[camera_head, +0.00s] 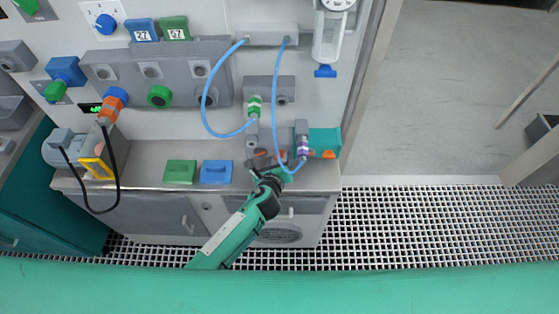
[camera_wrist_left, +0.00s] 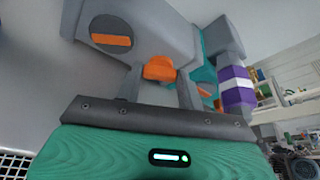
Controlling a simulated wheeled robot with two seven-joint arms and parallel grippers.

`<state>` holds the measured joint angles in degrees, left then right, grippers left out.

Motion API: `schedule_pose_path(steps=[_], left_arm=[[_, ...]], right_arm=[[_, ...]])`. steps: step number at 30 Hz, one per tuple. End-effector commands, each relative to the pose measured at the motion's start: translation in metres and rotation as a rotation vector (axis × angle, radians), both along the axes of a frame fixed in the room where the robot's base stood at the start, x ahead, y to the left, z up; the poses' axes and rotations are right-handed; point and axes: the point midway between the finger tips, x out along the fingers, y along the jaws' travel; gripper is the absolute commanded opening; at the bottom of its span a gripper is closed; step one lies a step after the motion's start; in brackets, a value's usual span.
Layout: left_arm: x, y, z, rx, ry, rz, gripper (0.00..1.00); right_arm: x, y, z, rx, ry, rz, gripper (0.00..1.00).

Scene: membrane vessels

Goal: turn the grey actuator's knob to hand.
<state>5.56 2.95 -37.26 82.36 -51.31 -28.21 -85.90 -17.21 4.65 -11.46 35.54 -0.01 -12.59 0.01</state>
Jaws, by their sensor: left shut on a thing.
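The grey actuator (camera_wrist_left: 150,38) fills the upper part of the left wrist view. Its face has an orange marking (camera_wrist_left: 110,40), and an orange knob (camera_wrist_left: 160,68) sticks out below it. My left gripper (camera_wrist_left: 159,86) has one finger on each side of this knob and is shut on it. In the head view my left gripper (camera_head: 270,167) reaches up to the actuator at the panel's lower right. The gripper and arm partly hide the actuator there, and the knob's exact angle is unclear.
A teal unit (camera_head: 324,140) and a purple-banded connector (camera_head: 302,146) with a blue hose (camera_head: 275,100) are close on the right. Open grating (camera_head: 430,225) lies to the right.

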Motion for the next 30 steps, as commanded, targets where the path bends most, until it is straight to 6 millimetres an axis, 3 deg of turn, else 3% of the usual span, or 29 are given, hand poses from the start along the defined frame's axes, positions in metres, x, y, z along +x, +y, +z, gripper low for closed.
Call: schedule_pose_path(steps=[15,30], left_arm=[[0.000,0.003,-0.005,-0.306,0.000,0.000,0.15],[0.000,0.003,-0.003,-0.352,0.001,0.000,0.15]], right_arm=[[0.000,0.000,-0.029,0.000,0.001,0.000,0.60],[0.000,0.001,-0.032,0.001,0.000,-0.001,0.60]])
